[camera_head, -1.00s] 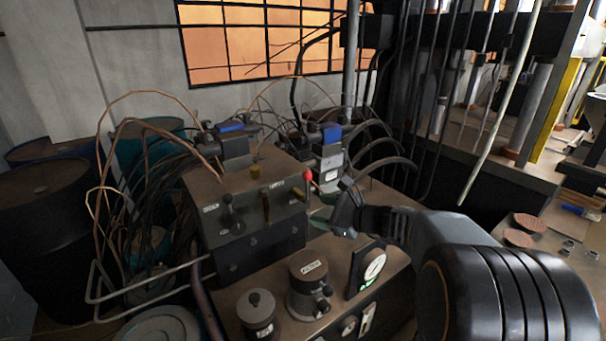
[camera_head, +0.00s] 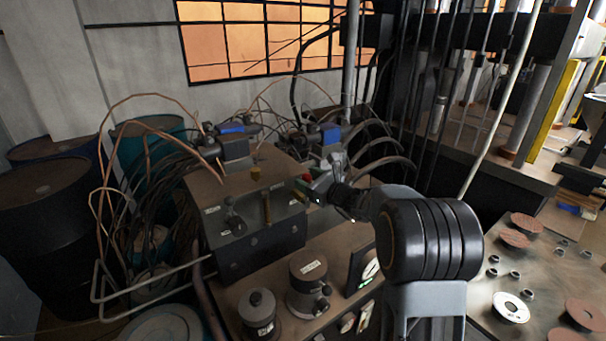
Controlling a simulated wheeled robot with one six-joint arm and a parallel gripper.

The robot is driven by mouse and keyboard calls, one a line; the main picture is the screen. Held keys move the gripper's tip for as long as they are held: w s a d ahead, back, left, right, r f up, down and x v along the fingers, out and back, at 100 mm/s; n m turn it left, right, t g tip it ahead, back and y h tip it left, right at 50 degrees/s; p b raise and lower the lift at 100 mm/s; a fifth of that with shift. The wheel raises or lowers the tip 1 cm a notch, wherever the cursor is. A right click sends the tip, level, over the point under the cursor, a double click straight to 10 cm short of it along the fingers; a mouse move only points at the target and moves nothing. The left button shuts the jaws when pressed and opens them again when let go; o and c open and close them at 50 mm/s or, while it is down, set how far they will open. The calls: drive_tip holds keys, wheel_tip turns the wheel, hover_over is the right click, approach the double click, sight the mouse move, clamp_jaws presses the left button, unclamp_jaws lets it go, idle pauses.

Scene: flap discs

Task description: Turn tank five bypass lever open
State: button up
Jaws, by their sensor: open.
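A brown-topped valve box (camera_head: 228,190) stands on the bench in the head view. Its front bears a black-knobbed lever (camera_head: 233,215) at left and a brass-coloured upright lever (camera_head: 266,206) in the middle. A red-knobbed lever (camera_head: 306,178) is at the right end, mostly hidden by my gripper. Small white labels sit by the levers, too small to read, so I cannot tell which is tank five bypass. My gripper (camera_head: 312,190) is open at the box's right end, close around or beside the red-knobbed lever; contact cannot be told.
A filter canister (camera_head: 306,285), a smaller canister (camera_head: 258,312) and a dial gauge (camera_head: 366,268) stand in front of the box. Hoses and copper pipes crowd behind and left. Flap discs (camera_head: 511,307) and nuts lie on the right table.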

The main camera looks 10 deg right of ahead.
drive_tip(key=shift+x, duration=1.3)
drive_tip(key=shift+c, duration=0.3)
clamp_jaws()
